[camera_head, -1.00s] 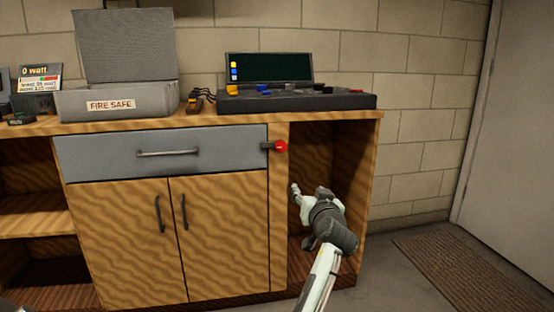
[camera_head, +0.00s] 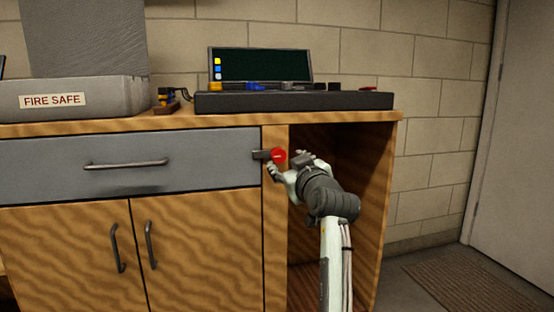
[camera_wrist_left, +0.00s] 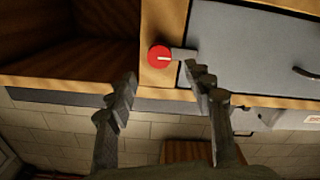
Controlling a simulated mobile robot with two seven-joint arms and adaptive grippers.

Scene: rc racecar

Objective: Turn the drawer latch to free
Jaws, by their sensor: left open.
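The drawer latch is a round red knob (camera_head: 279,155) with a short dark bar lying level across the edge of the grey drawer (camera_head: 70,165). In the left wrist view the red knob (camera_wrist_left: 159,56) has a white line pointing along the bar (camera_wrist_left: 184,54) toward the drawer front (camera_wrist_left: 250,45). My left gripper (camera_head: 286,164) is open at the knob, its fingers partly covering it from below. In the wrist view its fingertips (camera_wrist_left: 160,73) stand on either side of the knob; I cannot tell whether they touch it. The drawer is shut. My right gripper is not in view.
A grey fire safe (camera_head: 70,112) and a black console (camera_head: 290,102) stand on the wooden top. An open compartment (camera_head: 345,160) lies right of the latch post. Two cabinet doors (camera_head: 200,245) with handles are below the drawer.

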